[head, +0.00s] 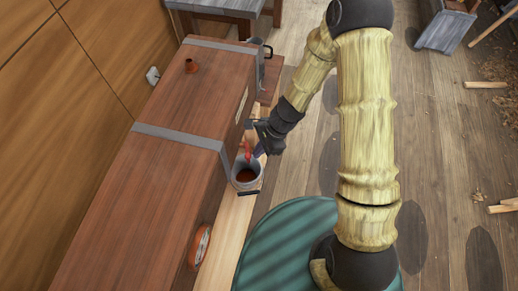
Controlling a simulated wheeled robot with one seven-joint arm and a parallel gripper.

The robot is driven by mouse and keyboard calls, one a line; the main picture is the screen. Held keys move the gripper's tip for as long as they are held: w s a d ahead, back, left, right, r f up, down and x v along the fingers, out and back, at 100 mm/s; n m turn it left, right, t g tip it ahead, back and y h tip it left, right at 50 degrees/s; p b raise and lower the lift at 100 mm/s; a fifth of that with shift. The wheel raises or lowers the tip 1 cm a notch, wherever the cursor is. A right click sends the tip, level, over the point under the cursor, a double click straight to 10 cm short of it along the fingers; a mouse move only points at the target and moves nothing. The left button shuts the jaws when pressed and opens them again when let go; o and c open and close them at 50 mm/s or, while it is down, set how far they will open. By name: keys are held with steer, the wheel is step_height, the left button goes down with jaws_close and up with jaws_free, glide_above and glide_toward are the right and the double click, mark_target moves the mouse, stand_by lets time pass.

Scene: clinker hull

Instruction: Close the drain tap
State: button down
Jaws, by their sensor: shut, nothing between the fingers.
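The drain tap (247,151) shows as a small red part low on the right side of a long brown wooden box (150,190). A grey pail (238,186) with brown contents stands under it. My gripper (257,153) is shut and empty, pointing down and left just right of the red part and above the pail's far rim. I cannot tell whether it touches the tap. The tap is small and partly crowded by my gripper, so the set of its handle is unclear.
A grey mug-like vessel (265,52) stands behind. A wooden wall (80,90) is at left. Plank floor (300,165) is open at right, with wood scraps beyond.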

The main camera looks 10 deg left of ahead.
steer(key=shift+a+f+b, duration=0.1)
steer(key=shift+f+b, duration=0.05)
steer(key=shift+b, duration=0.35)
steer(key=a+m+b, duration=0.1)
steer(key=b, duration=0.1)
steer(key=s+a+m+t+b, duration=0.1)
steer(key=b, duration=0.1)
steer(key=shift+s+m+b, duration=0.25)
steer(key=shift+m+b, duration=0.05)
steer(key=shift+s, duration=0.15)
steer(key=shift+r, duration=0.2)
steer(key=shift+w+d+p, duration=0.45)
steer(key=shift+w+p, duration=0.05)
steer(key=shift+w, duration=0.1)
steer(key=shift+w+f, duration=0.1)
